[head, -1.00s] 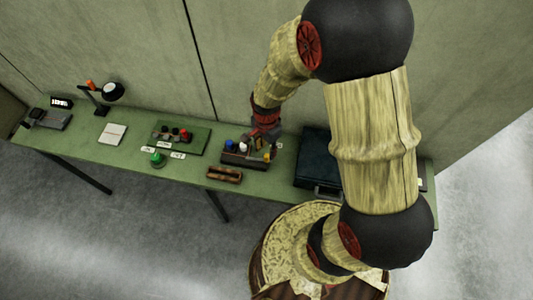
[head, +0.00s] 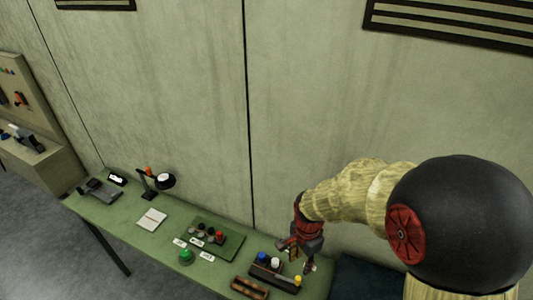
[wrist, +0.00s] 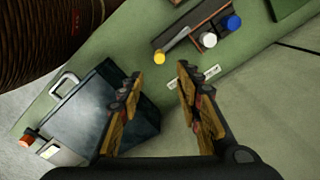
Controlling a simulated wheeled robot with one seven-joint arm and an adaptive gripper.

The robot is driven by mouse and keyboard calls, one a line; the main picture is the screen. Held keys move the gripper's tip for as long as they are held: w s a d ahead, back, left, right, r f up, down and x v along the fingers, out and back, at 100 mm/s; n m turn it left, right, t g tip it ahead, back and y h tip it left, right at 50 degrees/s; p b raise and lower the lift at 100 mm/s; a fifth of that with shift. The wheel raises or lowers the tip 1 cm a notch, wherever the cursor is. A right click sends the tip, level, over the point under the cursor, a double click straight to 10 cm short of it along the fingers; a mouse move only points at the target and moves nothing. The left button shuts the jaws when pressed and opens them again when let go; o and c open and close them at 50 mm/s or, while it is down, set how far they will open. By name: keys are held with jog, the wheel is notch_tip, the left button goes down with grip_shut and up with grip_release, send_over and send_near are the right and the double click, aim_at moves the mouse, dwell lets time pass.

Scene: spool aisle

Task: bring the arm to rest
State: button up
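My gripper (head: 297,250) is raised over the right part of the green table, just behind a dark rack (head: 270,275) of coloured-capped items. In the wrist view my gripper (wrist: 158,82) has its two fingers spread apart with nothing between them. Below the fingers lie a dark blue case (wrist: 105,95) with a pale handle and a small white label strip (wrist: 197,76). The rack (wrist: 195,32), with blue, white and yellow caps, is ahead of the fingertips. My arm shows at the right of the head view.
The green table (head: 130,217) runs along a grey wall. On it are a desk lamp (head: 164,182), a white notepad (head: 152,219), a green panel (head: 232,241) with knobs, a green button (head: 186,256) and a brown tray (head: 249,288). A cabinet (head: 45,168) stands far left.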

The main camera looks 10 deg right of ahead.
jog(key=s+r+n+t+b, duration=0.2)
jog(key=s+r+n+b, duration=0.1)
jog(key=s+r+n, duration=0.2)
jog(key=s+a+r+n+t+b, duration=0.1)
jog(key=s+r+n+t+b, duration=0.2)
jog(key=s+r+n, duration=0.3)
notch_tip(320, 180, up, 8)
jog(key=n+b, duration=0.1)
jog(key=n, duration=0.2)
jog(key=shift+s+f+t, duration=0.15)
jog(key=shift+s+t, duration=0.15)
dwell(1.4)
